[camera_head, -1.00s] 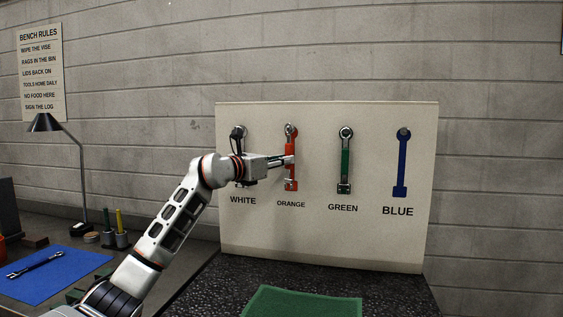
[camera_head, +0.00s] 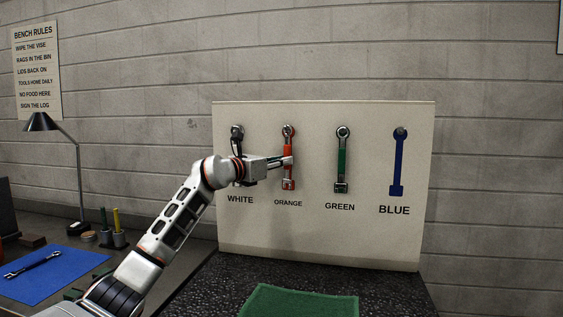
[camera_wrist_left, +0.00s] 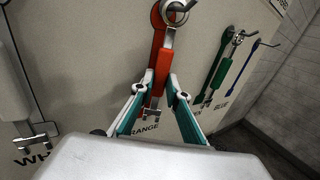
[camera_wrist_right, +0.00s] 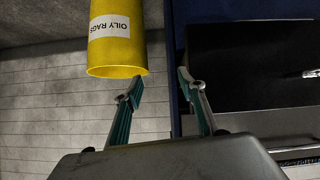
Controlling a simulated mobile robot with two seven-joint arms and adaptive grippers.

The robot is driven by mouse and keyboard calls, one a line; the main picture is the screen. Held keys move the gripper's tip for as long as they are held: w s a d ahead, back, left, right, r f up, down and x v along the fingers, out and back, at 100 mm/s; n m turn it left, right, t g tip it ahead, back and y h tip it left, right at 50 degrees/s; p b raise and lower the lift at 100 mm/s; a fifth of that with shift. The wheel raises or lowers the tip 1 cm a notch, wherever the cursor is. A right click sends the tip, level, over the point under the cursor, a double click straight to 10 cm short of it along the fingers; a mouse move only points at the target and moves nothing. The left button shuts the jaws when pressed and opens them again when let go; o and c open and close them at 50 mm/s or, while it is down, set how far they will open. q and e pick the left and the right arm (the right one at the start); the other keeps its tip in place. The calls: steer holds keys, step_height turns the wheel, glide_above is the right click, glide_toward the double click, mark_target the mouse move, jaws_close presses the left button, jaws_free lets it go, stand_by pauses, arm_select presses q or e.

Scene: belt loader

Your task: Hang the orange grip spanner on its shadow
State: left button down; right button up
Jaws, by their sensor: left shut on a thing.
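The orange grip spanner (camera_head: 288,151) hangs upright against its shadow above the ORANGE label, its ring end at the peg (camera_head: 288,131). In the left wrist view the ring surrounds the peg, and the orange grip (camera_wrist_left: 160,65) runs down between my fingers. My left gripper (camera_head: 288,160) is shut on the grip; its fingertips also show in the left wrist view (camera_wrist_left: 158,86). The shadow behind the spanner is mostly covered. My right gripper (camera_wrist_right: 160,84) is open and empty, away from the board.
The board (camera_head: 315,235) also holds a green grip spanner (camera_head: 342,158) and a partly hidden one at WHITE. The blue shadow (camera_head: 399,163) is bare. Another spanner (camera_head: 33,264) lies on a blue mat (camera_head: 40,285). A yellow bin (camera_wrist_right: 117,40) is near my right gripper.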

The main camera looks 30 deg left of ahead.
arm_select(q)
steer(key=c, duration=1.9)
jaws_free()
steer(key=v, duration=1.2)
